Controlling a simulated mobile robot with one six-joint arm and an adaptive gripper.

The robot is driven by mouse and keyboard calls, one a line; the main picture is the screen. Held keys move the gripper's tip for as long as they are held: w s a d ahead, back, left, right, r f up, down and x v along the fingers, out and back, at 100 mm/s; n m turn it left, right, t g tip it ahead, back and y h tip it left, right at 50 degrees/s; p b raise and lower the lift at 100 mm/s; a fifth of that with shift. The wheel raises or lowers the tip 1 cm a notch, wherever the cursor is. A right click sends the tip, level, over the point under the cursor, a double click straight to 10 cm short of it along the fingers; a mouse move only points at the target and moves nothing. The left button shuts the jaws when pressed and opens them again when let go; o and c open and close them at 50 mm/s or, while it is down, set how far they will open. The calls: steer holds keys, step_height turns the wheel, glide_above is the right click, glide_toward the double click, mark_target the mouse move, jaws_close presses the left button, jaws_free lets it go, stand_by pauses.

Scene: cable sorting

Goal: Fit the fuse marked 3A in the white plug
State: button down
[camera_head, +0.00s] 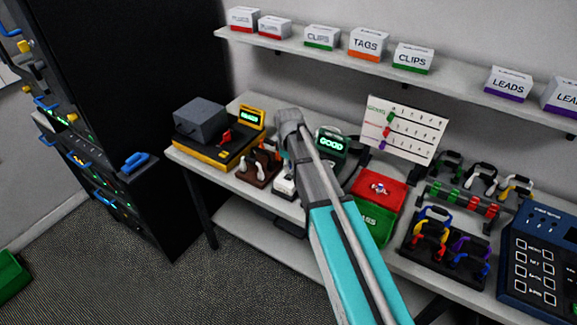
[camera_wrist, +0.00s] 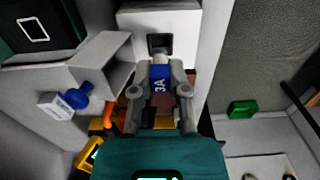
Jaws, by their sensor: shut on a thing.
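My gripper (camera_wrist: 158,92) is shut on a blue fuse marked 3A (camera_wrist: 160,78), seen in the wrist view. The fuse points up the picture, with its marking facing the camera. Just beyond its tip is a white block (camera_wrist: 185,22) with a dark square opening (camera_wrist: 160,43), which looks like the white plug. The fuse's end is close to the opening; I cannot tell whether it touches or has entered. In the head view a small white body (camera_head: 284,186) shows at the bench beside my arm, which hides most of it and the gripper's fingers.
A grey, open-sided box (camera_wrist: 92,62) and a blue piece with a white tag (camera_wrist: 62,104) are left of my gripper. The bench holds a yellow-black machine (camera_head: 218,150), a brown rack (camera_head: 256,172), a red tray (camera_head: 392,180) and a green PASS tray (camera_head: 371,224).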

mark_target(289, 174)
steer(key=shift+f+b, duration=0.45)
steer(key=shift+f, duration=0.3)
steer(key=shift+f+b, duration=0.9)
stand_by(2.5)
steer(key=c, duration=0.5)
jaws_free()
steer(key=shift+c, duration=0.2)
steer(key=o, duration=0.5)
steer(key=shift+o, duration=0.2)
steer(key=shift+r, duration=0.1)
steer(key=shift+r+p, duration=3.95)
steer(key=shift+p, duration=0.1)
